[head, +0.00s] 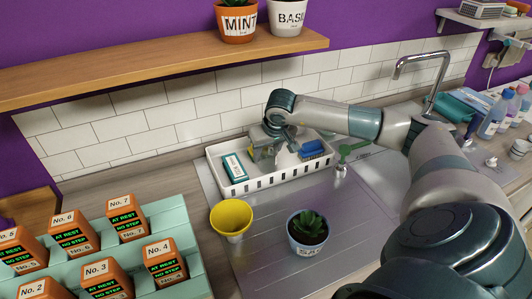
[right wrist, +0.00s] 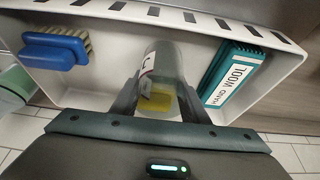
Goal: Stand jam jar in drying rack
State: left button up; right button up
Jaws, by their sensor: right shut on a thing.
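The drying rack (head: 238,187) is a white tray with slotted walls on the counter against the tiled wall. It also shows in the right wrist view (right wrist: 95,97). My right gripper (head: 266,153) is low over the rack, between a teal-and-white box and a blue brush. In the right wrist view its fingers (right wrist: 163,92) are shut on the jam jar (right wrist: 165,62), a clear greyish jar with a white label. The jar is inside the rack's outline; I cannot tell whether its base touches the floor. A yellow patch shows at the jar between the fingers. My left gripper is out of view.
In the rack are a teal HAND WOOL box (right wrist: 233,77) and a blue brush (right wrist: 55,50). A yellow pot (head: 231,218) and a potted succulent (head: 308,230) stand in front. Orange blocks (head: 127,218) on a mint stand are at left. A faucet (head: 425,75) rises at right.

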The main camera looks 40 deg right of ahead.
jog(key=o, duration=1.3)
jog(key=shift+f, duration=0.1)
jog(key=shift+r, duration=0.35)
jog(key=b+v, duration=0.2)
jog(key=v, duration=0.8)
jog(key=shift+s+r+b, duration=0.1)
jog(key=shift+r+b, duration=0.05)
jog(key=shift+b, duration=0.15)
jog(key=shift+s+a+r, duration=0.1)
jog(key=shift+s+r, duration=0.15)
jog(key=shift+r, duration=0.35)
